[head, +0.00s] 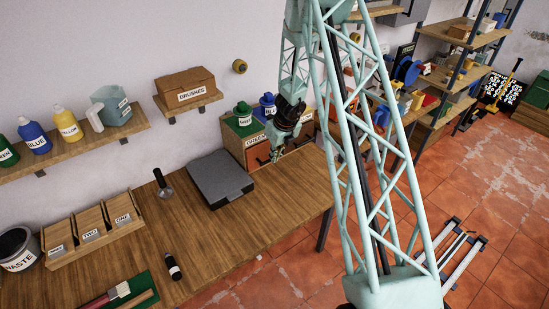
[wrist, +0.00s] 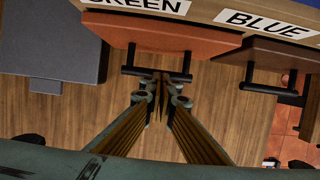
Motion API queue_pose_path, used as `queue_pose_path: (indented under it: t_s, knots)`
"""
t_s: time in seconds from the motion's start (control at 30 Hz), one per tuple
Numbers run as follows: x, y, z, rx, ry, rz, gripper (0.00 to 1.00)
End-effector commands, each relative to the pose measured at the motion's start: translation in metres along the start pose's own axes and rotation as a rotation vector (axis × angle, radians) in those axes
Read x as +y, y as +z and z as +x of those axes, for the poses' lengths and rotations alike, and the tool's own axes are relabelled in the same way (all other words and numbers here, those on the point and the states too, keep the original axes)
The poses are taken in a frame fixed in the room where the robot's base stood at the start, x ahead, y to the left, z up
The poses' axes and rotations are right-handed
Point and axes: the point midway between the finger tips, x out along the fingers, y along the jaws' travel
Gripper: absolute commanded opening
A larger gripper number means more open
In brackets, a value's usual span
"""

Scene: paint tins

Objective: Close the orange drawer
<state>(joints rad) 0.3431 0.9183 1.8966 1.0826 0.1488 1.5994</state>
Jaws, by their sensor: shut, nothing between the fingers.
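A drawer unit stands at the back of the bench. Its orange-fronted drawer (wrist: 160,34) lies under the GREEN label, and the drawer front also shows in the head view (head: 257,154). A browner drawer (wrist: 272,55) sits under the BLUE label. Each has a black bar handle. I read no orange label, and I cannot tell how far either drawer stands out. My gripper (wrist: 160,82) is shut and empty, with its fingertips close by the handle (wrist: 138,72) of the left drawer. I cannot tell if they touch. In the head view my gripper (head: 277,156) is before the unit, partly hiding it.
A grey flat case (head: 218,178) lies left of the unit, also at the left in the wrist view (wrist: 55,40). Green (head: 243,118) and blue (head: 267,103) tins stand on top of the unit.

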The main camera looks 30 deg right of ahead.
Motion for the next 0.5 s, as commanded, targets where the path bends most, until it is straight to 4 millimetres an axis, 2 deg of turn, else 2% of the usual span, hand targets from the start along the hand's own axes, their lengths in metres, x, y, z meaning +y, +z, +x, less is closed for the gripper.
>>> queue_pose_path:
  t_s: [0.5]
  knots:
    - [0.001,-0.016,-0.006,0.000,0.000,-0.001,0.00]
